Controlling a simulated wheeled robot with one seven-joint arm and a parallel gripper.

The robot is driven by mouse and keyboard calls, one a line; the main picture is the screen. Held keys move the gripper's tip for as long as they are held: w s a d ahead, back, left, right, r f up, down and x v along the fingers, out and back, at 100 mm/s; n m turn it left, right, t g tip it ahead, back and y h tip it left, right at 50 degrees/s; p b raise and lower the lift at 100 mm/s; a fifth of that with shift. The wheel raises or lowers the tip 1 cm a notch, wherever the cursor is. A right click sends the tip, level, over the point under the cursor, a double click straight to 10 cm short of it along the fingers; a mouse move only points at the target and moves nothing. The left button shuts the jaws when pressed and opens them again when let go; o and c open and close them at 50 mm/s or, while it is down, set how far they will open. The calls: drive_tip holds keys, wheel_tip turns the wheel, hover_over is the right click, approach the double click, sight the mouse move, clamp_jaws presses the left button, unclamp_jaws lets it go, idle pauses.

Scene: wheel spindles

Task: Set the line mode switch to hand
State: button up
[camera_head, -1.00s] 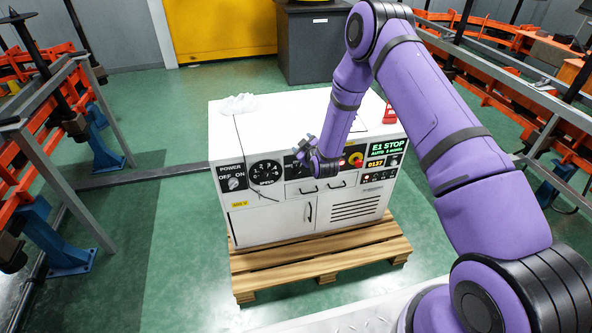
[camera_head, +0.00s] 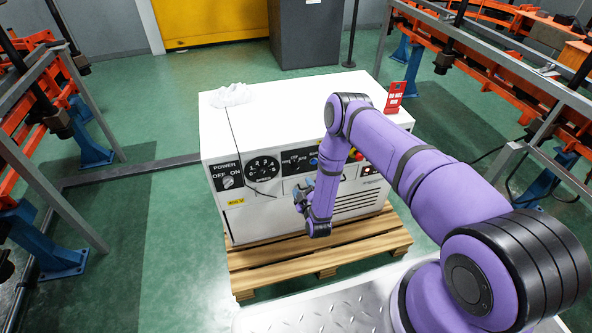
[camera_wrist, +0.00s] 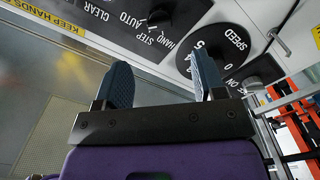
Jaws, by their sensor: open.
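The line mode switch (camera_wrist: 160,17) is a black knob on a dark plate, with the words CLEAR, AUTO, STEP and HAND around it, at the top of the wrist view. Which word it points to is not clear. In the head view its plate (camera_head: 297,162) shows on the front of the white cabinet (camera_head: 270,120), partly hidden by my arm. My gripper (camera_wrist: 165,76) is open, with nothing between its two blue-grey fingers. In the head view my gripper (camera_head: 302,203) is low in front of the cabinet, below the switch plate, apart from the switch.
The round speed dial (camera_head: 264,168) is left of the mode plate, and the power switch (camera_head: 228,182) is further left. A red tag (camera_head: 395,97) stands on the cabinet's right side. A wooden pallet (camera_head: 250,273) lies under the cabinet. Orange and grey racks flank both sides.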

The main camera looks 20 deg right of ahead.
sight(296, 170)
drive_tip(key=w, duration=0.9)
drive_tip(key=shift+w, duration=0.35)
drive_tip(key=shift+c, duration=0.3)
drive_tip(key=c, duration=0.9)
